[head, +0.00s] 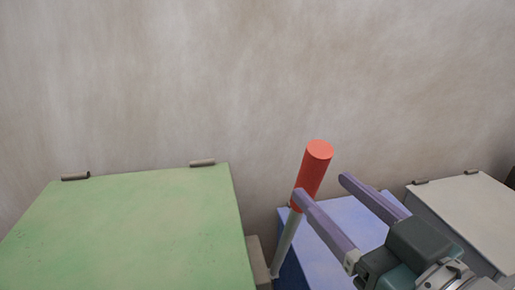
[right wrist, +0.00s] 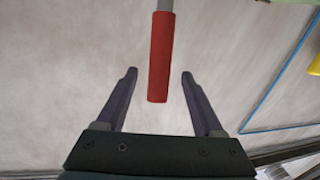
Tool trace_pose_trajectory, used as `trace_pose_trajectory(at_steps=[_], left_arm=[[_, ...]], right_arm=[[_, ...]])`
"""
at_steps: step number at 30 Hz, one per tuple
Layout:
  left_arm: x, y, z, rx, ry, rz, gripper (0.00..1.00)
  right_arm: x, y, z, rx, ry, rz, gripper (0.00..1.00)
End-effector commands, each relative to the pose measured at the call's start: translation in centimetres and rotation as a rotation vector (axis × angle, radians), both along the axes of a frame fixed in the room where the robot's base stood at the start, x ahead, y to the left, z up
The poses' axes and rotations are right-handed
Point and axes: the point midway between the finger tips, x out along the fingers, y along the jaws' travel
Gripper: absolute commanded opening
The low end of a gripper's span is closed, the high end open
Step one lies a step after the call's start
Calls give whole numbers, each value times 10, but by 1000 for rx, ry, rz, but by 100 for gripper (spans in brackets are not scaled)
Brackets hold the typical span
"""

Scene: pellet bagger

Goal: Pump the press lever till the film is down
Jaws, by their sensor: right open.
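The press lever has a red cylindrical grip (head: 314,172) on a grey rod (head: 286,242). In the head view it stands nearly upright, leaning a little to the right, beside the green box. My right gripper (head: 320,185) comes in from the lower right with its fingers open near the red grip. In the right wrist view the red grip (right wrist: 160,60) hangs down from the top, its free end between the open fingertips of my right gripper (right wrist: 159,75). The fingers look clear of the grip on both sides. The film is not in view. My left gripper is not in view.
A large green-topped box (head: 140,230) stands at the left. A blue-topped box (head: 345,230) lies behind my right gripper, and a white-topped box (head: 475,215) stands at the far right. A plain wall (head: 250,80) rises behind them.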

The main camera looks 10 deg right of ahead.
Motion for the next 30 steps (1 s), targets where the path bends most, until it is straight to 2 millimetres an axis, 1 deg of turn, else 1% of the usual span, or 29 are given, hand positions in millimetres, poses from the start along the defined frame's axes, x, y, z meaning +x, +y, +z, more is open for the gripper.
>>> trace_pose_trajectory(at_steps=[1, 6, 9, 13, 18, 25, 30], left_arm=[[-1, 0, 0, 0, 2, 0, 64], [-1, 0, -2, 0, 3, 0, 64], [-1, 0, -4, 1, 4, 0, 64], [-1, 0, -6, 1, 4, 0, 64], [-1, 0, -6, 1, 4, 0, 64], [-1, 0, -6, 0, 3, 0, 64], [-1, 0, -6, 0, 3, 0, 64]], right_arm=[[10, 2, 2, 0, -4, 0, 69], [42, 9, 1, 0, -3, -1, 69], [58, 13, 1, -1, -2, -1, 69], [73, 16, 0, -2, 0, -1, 69], [81, 18, 0, -1, 2, -1, 69], [81, 18, 0, -1, 2, -2, 69], [81, 18, 0, -1, 2, -2, 50]])
